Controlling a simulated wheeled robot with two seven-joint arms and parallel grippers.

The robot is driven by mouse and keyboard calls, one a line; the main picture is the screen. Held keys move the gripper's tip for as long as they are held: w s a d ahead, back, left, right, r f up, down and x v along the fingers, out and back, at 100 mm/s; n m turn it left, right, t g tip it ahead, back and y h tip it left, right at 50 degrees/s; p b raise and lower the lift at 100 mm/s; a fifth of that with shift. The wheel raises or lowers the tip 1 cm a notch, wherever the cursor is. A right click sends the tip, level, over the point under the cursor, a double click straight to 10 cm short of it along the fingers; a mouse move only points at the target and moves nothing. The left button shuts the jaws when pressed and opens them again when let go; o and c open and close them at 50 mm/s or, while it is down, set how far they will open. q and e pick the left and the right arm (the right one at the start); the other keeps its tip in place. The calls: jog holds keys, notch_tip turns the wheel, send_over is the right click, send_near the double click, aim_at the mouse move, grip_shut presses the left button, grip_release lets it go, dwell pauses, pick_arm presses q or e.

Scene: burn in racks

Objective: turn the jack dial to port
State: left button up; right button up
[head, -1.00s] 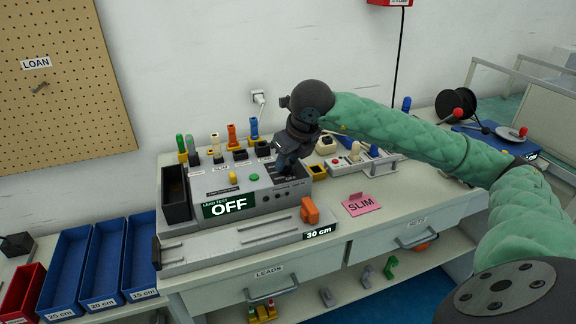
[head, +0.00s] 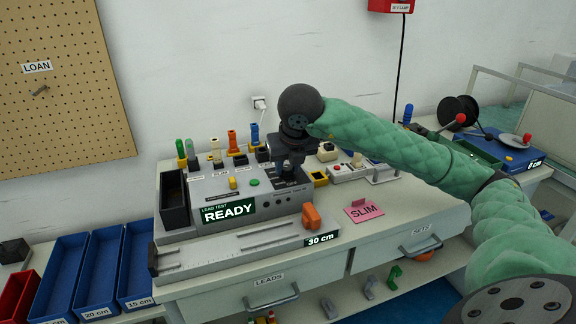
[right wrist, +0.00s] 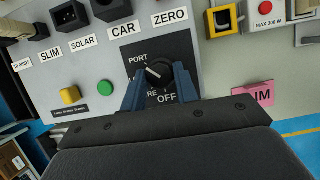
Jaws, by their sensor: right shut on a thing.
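The dial plate reads PORT at upper left and OFF at lower right; another label is partly hidden by a finger. The knob's white mark points up and left, toward PORT. My right gripper (head: 284,172) is shut on the dial, with its two blue fingers on either side of the knob in the right wrist view (right wrist: 160,80). The unit's display (head: 229,210) reads READY. My left gripper is not in view.
Sockets labelled SLIM, SOLAR, CAR and ZERO line the unit, with coloured plugs (head: 232,140) behind. An orange clamp (head: 311,216) sits on the ruler rail. A pink SLIM card (head: 363,211) lies at right on the bench. Blue trays (head: 97,270) stand at left.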

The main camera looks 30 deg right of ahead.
jog(key=o, duration=1)
jog(key=shift+v, duration=3.9)
